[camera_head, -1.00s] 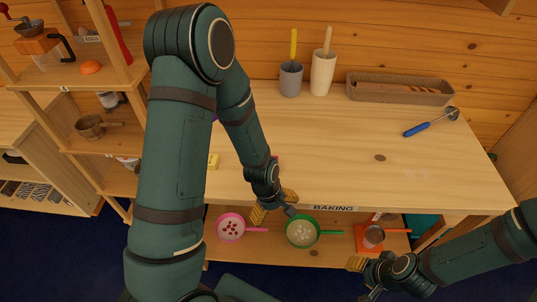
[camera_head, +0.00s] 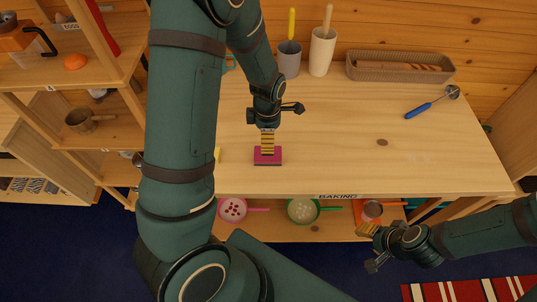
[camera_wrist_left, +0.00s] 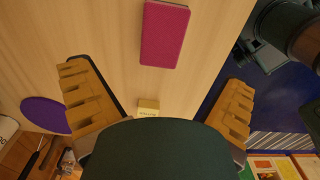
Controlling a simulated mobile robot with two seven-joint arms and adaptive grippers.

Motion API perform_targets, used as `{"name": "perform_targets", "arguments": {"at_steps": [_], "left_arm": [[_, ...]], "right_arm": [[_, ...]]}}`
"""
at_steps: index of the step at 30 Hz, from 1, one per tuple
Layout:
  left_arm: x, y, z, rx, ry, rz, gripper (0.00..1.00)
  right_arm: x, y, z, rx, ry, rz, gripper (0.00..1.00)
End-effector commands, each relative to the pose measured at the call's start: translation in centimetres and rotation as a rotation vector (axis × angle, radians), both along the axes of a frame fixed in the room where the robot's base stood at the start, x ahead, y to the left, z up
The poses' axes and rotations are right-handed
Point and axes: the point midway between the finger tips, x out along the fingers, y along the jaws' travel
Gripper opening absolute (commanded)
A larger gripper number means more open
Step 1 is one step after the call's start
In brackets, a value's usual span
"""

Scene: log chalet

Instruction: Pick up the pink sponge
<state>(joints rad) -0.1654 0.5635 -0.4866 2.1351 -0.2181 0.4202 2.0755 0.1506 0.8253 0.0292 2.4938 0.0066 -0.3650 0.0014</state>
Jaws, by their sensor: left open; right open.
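The pink sponge (camera_head: 268,160) lies flat on the wooden counter near its front edge. In the left wrist view the sponge (camera_wrist_left: 164,34) shows at the top, ahead of the fingers and apart from them. My left gripper (camera_head: 267,142) is over the sponge in the head view and covers part of its back side. My right gripper (camera_head: 372,246) is open and empty in front of the lower shelf, well away from the sponge.
A grey cup (camera_head: 289,60), white cup (camera_head: 322,52), wicker basket (camera_head: 400,68) and blue-handled tool (camera_head: 430,104) stand back. The counter's right half is mostly clear.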

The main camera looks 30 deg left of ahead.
Motion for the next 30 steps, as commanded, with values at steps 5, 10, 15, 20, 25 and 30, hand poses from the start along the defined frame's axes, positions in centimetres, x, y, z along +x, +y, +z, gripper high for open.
{"name": "perform_targets", "arguments": {"at_steps": [5,10,15,20,25,30], "left_arm": [[-0.1,0.0,-2.9,0.000,0.002,0.001,1.00],[0.0,-0.1,-3.9,-0.002,-0.001,-0.002,1.00],[-0.3,-0.2,-5.8,-0.002,0.003,-0.002,1.00],[-0.3,-0.2,-8.1,-0.001,0.001,-0.001,1.00],[-0.3,-0.3,-9.0,-0.002,-0.001,-0.001,1.00],[-0.3,-0.3,-9.0,-0.001,-0.002,-0.001,1.00]], "right_arm": [[0.0,0.0,-0.4,-0.001,0.000,0.000,0.47],[0.0,0.0,-0.5,-0.001,0.000,0.000,0.47],[0.0,0.0,-0.5,-0.001,0.000,0.000,0.47],[0.0,0.0,-0.5,-0.001,0.000,0.000,0.47],[0.0,0.0,-0.5,-0.001,0.000,0.000,0.47],[0.0,0.0,-0.5,-0.001,0.000,0.001,0.47]]}}
